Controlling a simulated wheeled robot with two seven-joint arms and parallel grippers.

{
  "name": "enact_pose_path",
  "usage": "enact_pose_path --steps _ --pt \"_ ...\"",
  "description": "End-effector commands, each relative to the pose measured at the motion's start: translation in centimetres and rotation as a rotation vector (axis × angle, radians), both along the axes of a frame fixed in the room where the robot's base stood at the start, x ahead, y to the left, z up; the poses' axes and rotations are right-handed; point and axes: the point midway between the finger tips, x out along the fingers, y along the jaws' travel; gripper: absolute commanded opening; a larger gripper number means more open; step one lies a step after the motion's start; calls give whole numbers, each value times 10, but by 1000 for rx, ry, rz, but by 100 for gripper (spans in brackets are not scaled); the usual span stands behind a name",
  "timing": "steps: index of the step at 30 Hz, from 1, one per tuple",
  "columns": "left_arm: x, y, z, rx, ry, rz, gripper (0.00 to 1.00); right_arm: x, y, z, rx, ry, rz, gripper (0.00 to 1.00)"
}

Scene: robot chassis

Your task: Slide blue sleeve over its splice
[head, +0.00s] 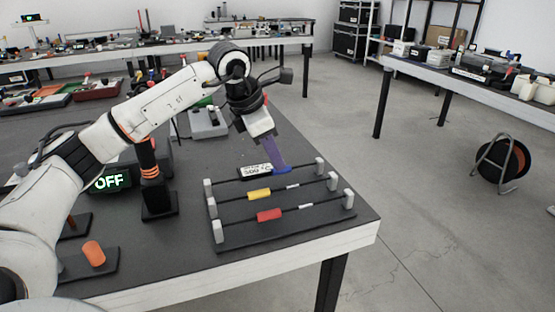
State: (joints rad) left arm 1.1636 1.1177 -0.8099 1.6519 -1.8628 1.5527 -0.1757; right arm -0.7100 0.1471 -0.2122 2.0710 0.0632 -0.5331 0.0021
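A dark board (290,232) on the table carries three thin wires strung between light posts. The blue sleeve (283,170) is on the back wire, right of its middle. My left gripper (277,166) reaches down to it from above, with its fingers at the sleeve; whether they are closed on it is not clear. No white splice shows on the back wire. A yellow sleeve (259,194) is on the middle wire and a red sleeve (268,215) on the front wire, each left of a bare white splice. My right gripper is out of view.
A display reading OFF (108,181), a black stand with orange rings (150,172) and an orange cylinder (93,253) stand to the left. A grey box (208,122) is farther back.

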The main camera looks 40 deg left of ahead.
Motion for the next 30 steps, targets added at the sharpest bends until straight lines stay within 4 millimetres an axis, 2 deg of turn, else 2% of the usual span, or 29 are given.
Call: enact_pose_path --steps 1,3,10,30 --pt "-4 1 13 2 -4 -1 33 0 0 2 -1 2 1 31" --pt "-10 2 25 2 -3 0 33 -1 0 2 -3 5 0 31" --pt "-24 2 52 1 -1 -1 33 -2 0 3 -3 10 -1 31" --pt "-26 3 56 0 0 -1 33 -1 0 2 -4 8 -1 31"
